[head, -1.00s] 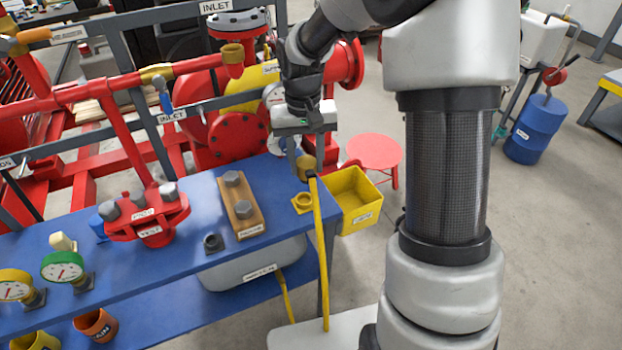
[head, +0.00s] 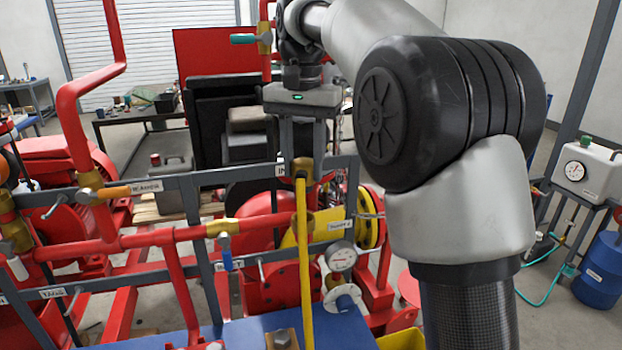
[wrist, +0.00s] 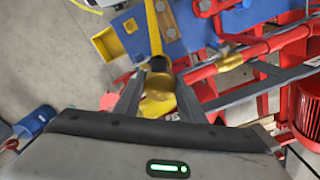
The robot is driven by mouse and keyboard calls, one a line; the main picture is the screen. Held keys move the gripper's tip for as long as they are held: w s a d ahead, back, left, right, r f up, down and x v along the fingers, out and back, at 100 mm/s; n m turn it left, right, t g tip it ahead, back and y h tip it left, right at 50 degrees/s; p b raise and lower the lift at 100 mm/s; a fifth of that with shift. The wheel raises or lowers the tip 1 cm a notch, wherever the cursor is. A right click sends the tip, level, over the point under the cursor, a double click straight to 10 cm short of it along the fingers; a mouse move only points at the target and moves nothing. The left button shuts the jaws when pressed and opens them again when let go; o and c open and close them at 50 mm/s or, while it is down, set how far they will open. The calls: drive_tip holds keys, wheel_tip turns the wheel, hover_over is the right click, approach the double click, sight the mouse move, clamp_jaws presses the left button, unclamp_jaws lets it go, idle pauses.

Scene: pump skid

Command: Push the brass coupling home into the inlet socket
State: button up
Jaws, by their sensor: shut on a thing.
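My gripper (head: 303,158) points down in the head view, with its fingers shut on the brass coupling (head: 303,168). The coupling is up at the height of the grey top rail. The yellow hose (head: 304,260) hangs straight down from it. In the wrist view the coupling (wrist: 158,65) shows dark and brass between the fingertips, with the hose (wrist: 154,28) beyond. A partly covered label starting "IN" (head: 282,170) is just left of the coupling. The inlet socket is not clearly visible; the coupling, hose and fingers cover that area, so I cannot tell whether they touch.
The red pipe (head: 150,240) with a blue-handled valve (head: 225,245) runs left of the hose. The grey top rail (head: 225,177) passes close to the coupling. A pressure gauge (head: 341,256) and yellow cylinder (head: 330,228) stand at lower right. The blue bench (head: 345,330) is below.

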sight(303, 185)
drive_tip(key=shift+w+a, duration=0.1)
drive_tip(key=shift+w, duration=0.25)
drive_tip(key=shift+s+f, duration=0.25)
drive_tip(key=shift+f, duration=0.6)
wheel_tip(303, 185, down, 4)
drive_tip(key=shift+r, duration=0.25)
drive_tip(key=shift+w+r, duration=0.1)
drive_tip(key=shift+f+b, duration=0.9)
drive_tip(key=shift+f, duration=0.85)
idle(0.3)
drive_tip(key=o, duration=1.2)
wheel_tip(303, 185, up, 16)
drive_tip(key=shift+r+p, duration=0.1)
drive_tip(key=shift+p, duration=0.8)
drive_tip(key=shift+r, duration=0.6)
